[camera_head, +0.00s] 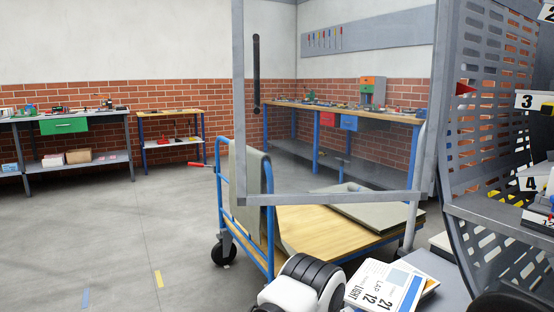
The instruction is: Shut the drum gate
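The drum gate (238,120) is a grey rectangular frame around a clear panel, with a long black upright handle (256,75) near its left edge. It stands open, swung out in front of the trolley and workbench. Its right side meets a grey post beside the curved, slotted drum wall (490,110). The top of the gate is cut off by the picture edge. Neither gripper can be made out. A white and black rounded part at the bottom centre looks like part of my arm, apart from the gate.
A blue-framed trolley (270,225) with a wooden deck stands behind the gate's lower bar. Printed paper (385,287) lies at the bottom right. Numbered shelves (535,102) stand at the far right. Workbenches (75,117) line the brick walls.

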